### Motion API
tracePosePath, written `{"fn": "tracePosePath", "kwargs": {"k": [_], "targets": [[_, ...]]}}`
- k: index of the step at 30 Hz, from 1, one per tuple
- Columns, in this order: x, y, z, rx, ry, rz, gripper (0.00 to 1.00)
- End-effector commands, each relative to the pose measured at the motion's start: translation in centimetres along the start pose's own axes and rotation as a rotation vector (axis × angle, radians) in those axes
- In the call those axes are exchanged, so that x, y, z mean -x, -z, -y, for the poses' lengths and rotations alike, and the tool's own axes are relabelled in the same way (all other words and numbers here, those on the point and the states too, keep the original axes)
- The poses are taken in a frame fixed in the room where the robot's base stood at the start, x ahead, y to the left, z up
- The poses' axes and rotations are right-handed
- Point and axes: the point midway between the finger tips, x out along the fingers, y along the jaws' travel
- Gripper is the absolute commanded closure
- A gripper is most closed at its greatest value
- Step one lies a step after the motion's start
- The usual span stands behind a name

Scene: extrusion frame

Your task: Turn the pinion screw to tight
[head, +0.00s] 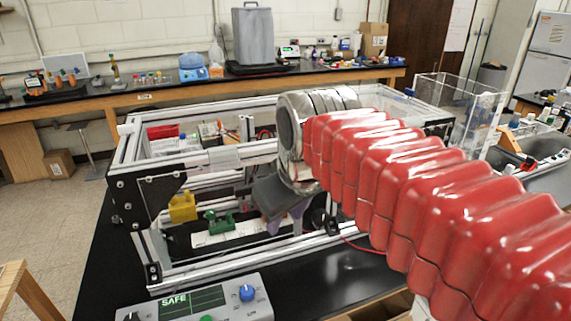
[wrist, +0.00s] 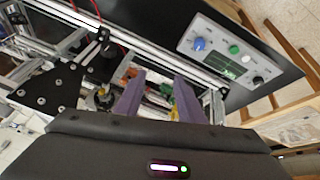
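In the head view my gripper (head: 286,222) reaches down inside the aluminium extrusion frame (head: 222,158). In the wrist view its two purple fingers (wrist: 158,82) stand apart, with a gap between them. A green part (head: 217,222) sits on a white plate left of the gripper; green also shows between the fingers in the wrist view (wrist: 166,91). An orange part (wrist: 129,76) is near that fingertip. I cannot make out the pinion screw for certain.
A grey control box (head: 200,301) reading "SAFE" stands in front of the frame, with a blue knob (head: 247,293). Frame rails and a black corner plate (head: 148,197) surround the gripper. A red cable (head: 362,246) runs by the front rail. A clear box (head: 455,105) stands right.

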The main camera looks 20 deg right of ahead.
Motion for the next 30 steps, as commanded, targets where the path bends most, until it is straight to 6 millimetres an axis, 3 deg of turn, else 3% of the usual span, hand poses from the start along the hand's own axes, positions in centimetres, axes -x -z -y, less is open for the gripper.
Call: {"fn": "tracePosePath", "kwargs": {"k": [7, 15, 30], "targets": [[1.1, 3.9, -1.6, 0.094, 0.001, 0.012, 0.65], [2.2, 10.2, -4.3, 0.268, 0.001, 0.033, 0.65], [2.0, 19.3, -8.8, 0.573, 0.007, 0.081, 0.65]]}}
